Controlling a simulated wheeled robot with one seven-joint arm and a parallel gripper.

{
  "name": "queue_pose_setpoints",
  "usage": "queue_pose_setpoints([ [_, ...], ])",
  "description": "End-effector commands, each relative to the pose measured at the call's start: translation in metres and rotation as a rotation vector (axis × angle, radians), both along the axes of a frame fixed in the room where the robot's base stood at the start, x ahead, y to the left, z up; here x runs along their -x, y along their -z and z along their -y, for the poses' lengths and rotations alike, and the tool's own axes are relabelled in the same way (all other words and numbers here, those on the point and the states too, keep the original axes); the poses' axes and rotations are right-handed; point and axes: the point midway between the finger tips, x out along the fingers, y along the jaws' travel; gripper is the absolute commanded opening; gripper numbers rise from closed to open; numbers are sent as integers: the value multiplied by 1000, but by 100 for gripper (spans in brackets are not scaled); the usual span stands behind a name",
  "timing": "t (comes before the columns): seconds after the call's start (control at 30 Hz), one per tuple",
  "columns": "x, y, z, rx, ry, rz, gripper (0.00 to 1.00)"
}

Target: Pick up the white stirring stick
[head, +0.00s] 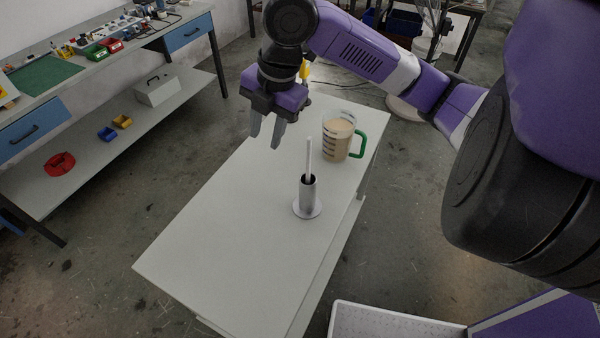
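The white stirring stick (309,158) stands upright in a grey cylindrical holder (308,195) with a round base on the white table (215,240). The stick's lower part is hidden inside the holder. My gripper (266,140) points down, to the left of the stick and apparently higher than its top. Its two fingers are apart with nothing between them. It touches neither the stick nor the holder.
A clear measuring jug (337,140) with brownish contents and a green handle (361,144) stands behind and right of the holder. The table's front left is clear. A workbench (100,60) with small bins and tools stands at the left. A white tray (390,322) is at the bottom.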

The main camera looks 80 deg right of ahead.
Motion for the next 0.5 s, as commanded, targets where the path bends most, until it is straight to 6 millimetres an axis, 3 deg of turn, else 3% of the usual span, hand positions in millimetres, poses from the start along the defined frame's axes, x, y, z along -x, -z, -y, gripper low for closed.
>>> queue_pose_setpoints([
  [0.03,24,-4,17,36,8,-72,35],
  [0.13,64,-3,39,83,11,-199,35],
  [0.2,82,13,46,96,9,-255,35],
  [0.5,83,38,47,97,8,-260,35],
])
